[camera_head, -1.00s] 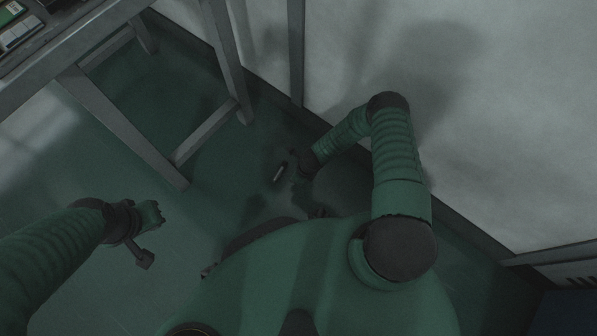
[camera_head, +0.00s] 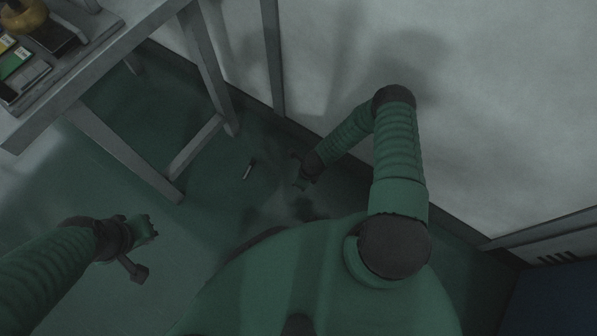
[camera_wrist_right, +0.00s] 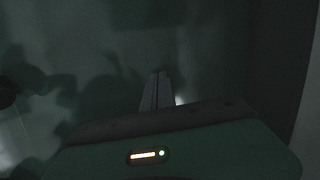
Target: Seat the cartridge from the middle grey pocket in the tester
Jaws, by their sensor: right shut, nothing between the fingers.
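A small dark and pale object (camera_head: 248,170) lies on the floor between the table leg and my right gripper; I cannot tell whether it is a cartridge. My right gripper (camera_head: 301,184) hangs low over the floor by the wall, apart from it. In the right wrist view its fingers (camera_wrist_right: 156,90) are shut and empty. My left gripper (camera_head: 150,229) is at lower left above the floor; its finger gap is too small to judge. A green-labelled item (camera_head: 14,63) and a yellow-labelled item (camera_head: 6,43) sit on the table. The grey pockets and tester cannot be made out.
The table (camera_head: 110,42) stands at upper left, its legs and crossbars reaching the floor. A dark box (camera_head: 55,38) and a round amber thing (camera_head: 25,14) are on it. The pale wall (camera_head: 480,130) is close at right. A dark blue unit (camera_head: 555,300) is at lower right.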

